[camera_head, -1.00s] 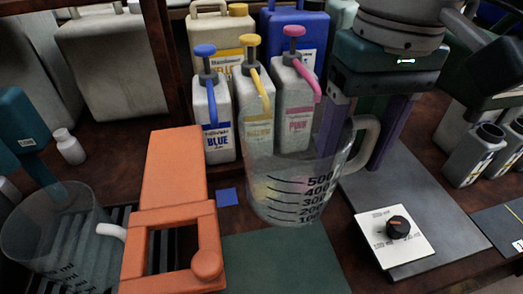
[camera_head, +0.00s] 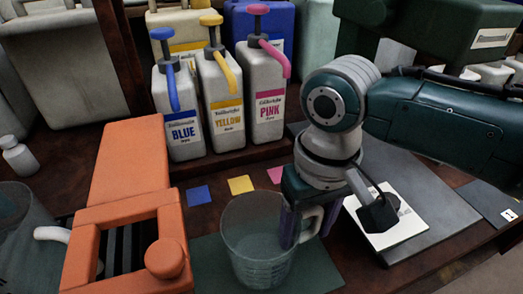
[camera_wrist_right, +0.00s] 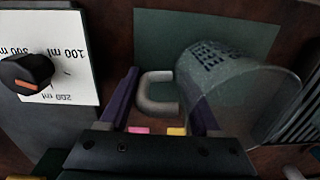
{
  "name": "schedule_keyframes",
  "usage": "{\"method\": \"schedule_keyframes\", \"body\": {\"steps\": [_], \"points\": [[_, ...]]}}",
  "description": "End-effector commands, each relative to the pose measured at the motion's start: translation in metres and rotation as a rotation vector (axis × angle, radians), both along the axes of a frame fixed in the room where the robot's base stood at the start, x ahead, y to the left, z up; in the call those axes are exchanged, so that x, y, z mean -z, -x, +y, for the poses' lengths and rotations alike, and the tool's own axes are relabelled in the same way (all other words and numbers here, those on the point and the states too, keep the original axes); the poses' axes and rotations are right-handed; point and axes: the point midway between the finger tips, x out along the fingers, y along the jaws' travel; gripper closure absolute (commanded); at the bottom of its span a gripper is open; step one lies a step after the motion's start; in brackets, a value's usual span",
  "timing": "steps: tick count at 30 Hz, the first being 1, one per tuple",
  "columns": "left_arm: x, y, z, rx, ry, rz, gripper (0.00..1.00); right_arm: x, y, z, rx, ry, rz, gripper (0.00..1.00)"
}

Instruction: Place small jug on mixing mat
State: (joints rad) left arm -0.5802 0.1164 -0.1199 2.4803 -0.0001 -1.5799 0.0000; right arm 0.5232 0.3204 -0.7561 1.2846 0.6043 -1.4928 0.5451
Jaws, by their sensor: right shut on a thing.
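The clear small jug (camera_head: 262,250) is upright over the dark green mixing mat (camera_head: 318,268). I cannot tell whether its base touches the mat or hangs just above it. My right gripper (camera_head: 293,228) is shut on the jug's handle at its right side. In the right wrist view the gripper (camera_wrist_right: 160,100) has its fingers either side of the pale handle, with the jug (camera_wrist_right: 245,95) to the right and the mat (camera_wrist_right: 165,25) behind. My left gripper is not in view.
An orange press-like frame (camera_head: 125,165) stands left of the mat, with another clear jug (camera_head: 25,235) beyond it. Blue, yellow and pink pump bottles (camera_head: 222,100) stand behind coloured squares (camera_head: 241,185). A white dial plate (camera_head: 400,228) lies right.

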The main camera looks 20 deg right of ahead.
Motion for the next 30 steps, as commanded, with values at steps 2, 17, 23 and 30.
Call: {"method": "schedule_keyframes", "body": {"steps": [2,17,23,30], "points": [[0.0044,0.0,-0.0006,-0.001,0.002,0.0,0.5,0.0078,-0.0002,0.0,0.0,0.0,0.0,1.0],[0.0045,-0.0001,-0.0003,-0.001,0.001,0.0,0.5,0.0107,-0.0004,0.0002,-0.001,0.0,-0.001,0.26],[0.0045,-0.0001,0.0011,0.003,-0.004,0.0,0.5,0.0107,-0.0002,0.0001,0.0,0.0,-0.001,0.06],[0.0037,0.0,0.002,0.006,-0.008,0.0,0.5,0.009,-0.0003,-0.0002,0.0,0.0,-0.001,0.06]]}}
